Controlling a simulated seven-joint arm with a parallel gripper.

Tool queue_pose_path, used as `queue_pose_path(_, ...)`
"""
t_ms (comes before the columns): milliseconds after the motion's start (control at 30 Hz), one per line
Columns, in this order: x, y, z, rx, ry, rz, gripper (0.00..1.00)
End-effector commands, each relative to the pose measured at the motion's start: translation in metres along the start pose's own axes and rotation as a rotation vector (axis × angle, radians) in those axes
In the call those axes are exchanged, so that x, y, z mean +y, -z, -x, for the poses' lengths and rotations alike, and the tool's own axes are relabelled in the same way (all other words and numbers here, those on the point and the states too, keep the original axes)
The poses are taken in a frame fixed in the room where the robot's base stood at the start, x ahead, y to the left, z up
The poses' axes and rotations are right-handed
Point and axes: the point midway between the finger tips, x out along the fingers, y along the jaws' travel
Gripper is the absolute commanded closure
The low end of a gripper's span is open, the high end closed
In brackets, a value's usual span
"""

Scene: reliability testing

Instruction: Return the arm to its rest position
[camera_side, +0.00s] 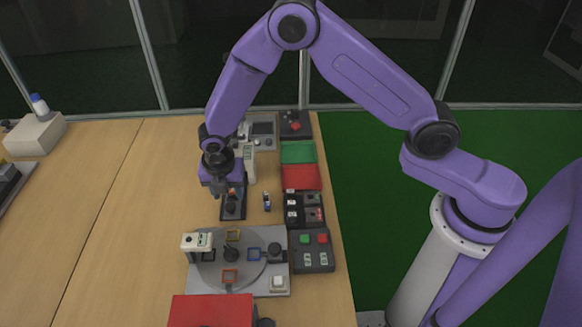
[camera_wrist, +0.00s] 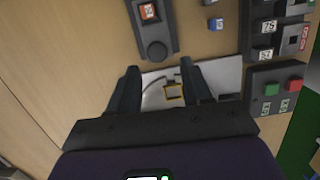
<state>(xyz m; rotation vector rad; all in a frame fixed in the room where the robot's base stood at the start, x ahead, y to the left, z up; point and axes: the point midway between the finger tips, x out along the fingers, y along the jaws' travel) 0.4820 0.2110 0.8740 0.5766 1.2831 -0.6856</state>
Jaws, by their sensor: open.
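My purple arm arches over the table from the right in the side view. My gripper (camera_side: 226,190) points down above a black device with a round knob (camera_side: 231,208). In the wrist view my two dark gripper fingers (camera_wrist: 158,68) are spread apart with nothing held between them. The black knob device (camera_wrist: 153,30) shows just beyond the fingertips there. Part of a pale plate with a yellow square frame (camera_wrist: 173,92) shows between and behind the fingers. In the side view the lower gripper overlaps the knob device, and I cannot tell the exact gap.
A grey turntable plate (camera_side: 212,276) with coloured square frames lies nearer the camera. Black button boxes (camera_side: 313,262), a red tray (camera_side: 301,177) and a green tray (camera_side: 298,152) line the right edge. A small blue-and-white item (camera_side: 267,201) lies beside the knob device. The table's left is mostly clear.

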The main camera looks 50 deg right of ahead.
Motion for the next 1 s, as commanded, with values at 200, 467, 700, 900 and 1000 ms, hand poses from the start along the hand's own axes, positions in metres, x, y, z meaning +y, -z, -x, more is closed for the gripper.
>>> queue_pose_path(200,-0.034,0.008,0.063,0.017,-0.018,-0.222,0.51)
queue_pose_path(467,-0.105,0.023,0.133,0.062,-0.017,-0.528,0.51)
queue_pose_path(700,-0.189,0.036,0.18,0.114,0.008,-0.798,0.51)
queue_pose_path(900,-0.264,0.047,0.205,0.16,0.049,-1.009,0.51)
queue_pose_path(1000,-0.297,0.051,0.212,0.176,0.073,-1.096,0.51)
